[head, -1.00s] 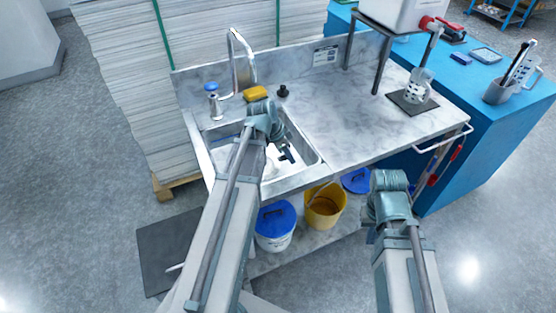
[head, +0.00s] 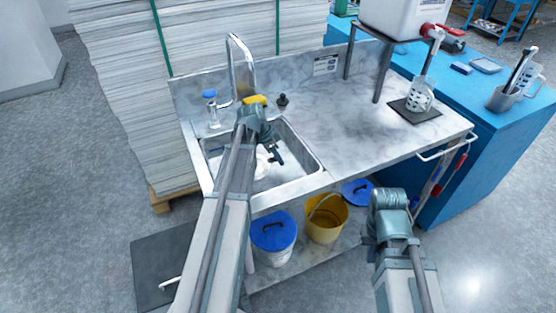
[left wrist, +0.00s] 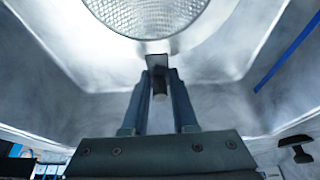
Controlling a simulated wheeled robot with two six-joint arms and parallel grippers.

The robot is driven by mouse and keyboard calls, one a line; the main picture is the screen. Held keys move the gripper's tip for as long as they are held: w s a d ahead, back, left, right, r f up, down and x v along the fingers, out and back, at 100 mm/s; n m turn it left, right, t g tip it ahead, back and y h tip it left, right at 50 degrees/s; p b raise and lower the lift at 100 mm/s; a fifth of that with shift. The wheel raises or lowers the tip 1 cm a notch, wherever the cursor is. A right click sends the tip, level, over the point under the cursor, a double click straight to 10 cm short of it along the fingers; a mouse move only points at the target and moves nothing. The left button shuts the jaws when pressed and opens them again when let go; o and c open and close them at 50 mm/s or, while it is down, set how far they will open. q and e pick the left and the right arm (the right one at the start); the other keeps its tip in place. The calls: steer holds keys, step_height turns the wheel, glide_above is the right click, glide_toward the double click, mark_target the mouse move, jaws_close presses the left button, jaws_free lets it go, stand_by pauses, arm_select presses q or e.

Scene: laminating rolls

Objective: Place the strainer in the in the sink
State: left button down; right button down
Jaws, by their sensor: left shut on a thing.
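The strainer shows in the left wrist view as a round fine mesh bowl (left wrist: 145,14) with a pale rim and a short tab. My left gripper (left wrist: 162,78) is shut on that tab, with the mesh beyond the fingertips. In the head view, my left gripper (head: 276,156) is over the sink basin (head: 301,171), and the strainer (head: 262,168) is a pale shape partly hidden by my arm. The steel basin walls surround it in the wrist view. I cannot tell whether it touches the bottom. My right gripper (head: 369,238) hangs in front of the counter, its fingers not clear.
A curved faucet (head: 250,70) and a yellow sponge (head: 254,100) are behind the basin. A black stopper (head: 283,100) stands at the back rim. Below are a blue-lidded bucket (head: 275,250) and a yellow bucket (head: 326,222). The marble counter (head: 350,125) right of the basin is mostly clear.

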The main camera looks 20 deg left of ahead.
arm_select(q)
steer(key=shift+f+b, duration=0.5)
steer(key=shift+f, duration=0.25)
steer(key=shift+r, duration=0.15)
steer(key=c, duration=1.2)
jaws_free()
steer(key=shift+f, duration=0.2)
steer(key=o, duration=0.5)
steer(key=shift+r, duration=0.1)
